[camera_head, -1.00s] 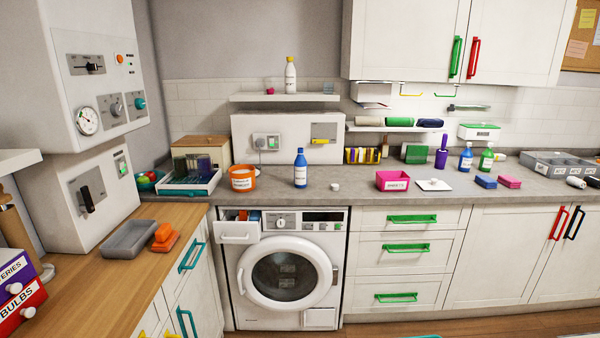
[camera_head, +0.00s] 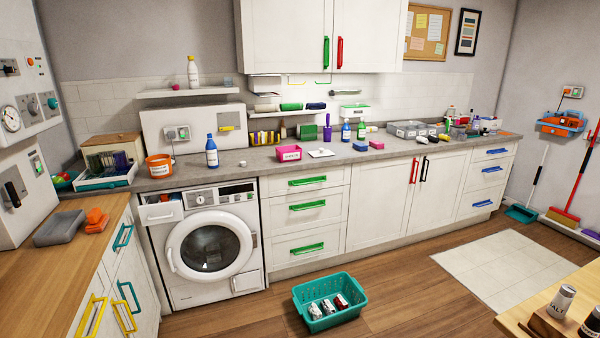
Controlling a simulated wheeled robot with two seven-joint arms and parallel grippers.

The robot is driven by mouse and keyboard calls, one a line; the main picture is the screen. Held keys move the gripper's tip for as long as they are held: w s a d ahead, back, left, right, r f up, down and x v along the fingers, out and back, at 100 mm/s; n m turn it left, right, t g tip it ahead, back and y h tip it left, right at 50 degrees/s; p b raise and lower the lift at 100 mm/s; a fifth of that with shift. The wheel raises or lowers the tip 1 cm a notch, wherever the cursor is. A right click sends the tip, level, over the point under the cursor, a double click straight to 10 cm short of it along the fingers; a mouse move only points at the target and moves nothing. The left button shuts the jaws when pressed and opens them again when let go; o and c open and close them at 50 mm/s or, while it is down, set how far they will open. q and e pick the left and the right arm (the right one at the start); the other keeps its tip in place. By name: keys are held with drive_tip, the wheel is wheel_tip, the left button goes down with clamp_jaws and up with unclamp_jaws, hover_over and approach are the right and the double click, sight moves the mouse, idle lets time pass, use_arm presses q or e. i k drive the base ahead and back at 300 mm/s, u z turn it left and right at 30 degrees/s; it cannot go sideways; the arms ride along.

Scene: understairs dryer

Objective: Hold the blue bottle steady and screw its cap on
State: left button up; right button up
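A blue bottle (camera_head: 211,153) with a white label stands upright on the grey worktop, above the washing machine. A small white round piece (camera_head: 243,163), which looks like a cap, lies on the worktop a little to its right, apart from it. A smaller blue bottle (camera_head: 346,132) stands further right beside a green bottle. Neither of my grippers is in view.
An orange tub (camera_head: 159,166) stands left of the blue bottle and a pink box (camera_head: 288,153) right of it. A teal basket (camera_head: 329,300) with cans sits on the floor before the drawers. A wooden table (camera_head: 545,315) fills the lower right corner.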

sight(212, 160)
drive_tip(key=z, duration=0.15)
drive_tip(key=k, duration=0.4)
drive_tip(key=z, duration=0.4)
drive_tip(key=i, duration=1.5)
drive_tip(key=u, duration=0.4)
drive_tip(key=i, duration=0.95)
drive_tip(key=u, duration=1.6)
drive_tip(key=i, duration=0.6)
drive_tip(key=u, duration=0.6)
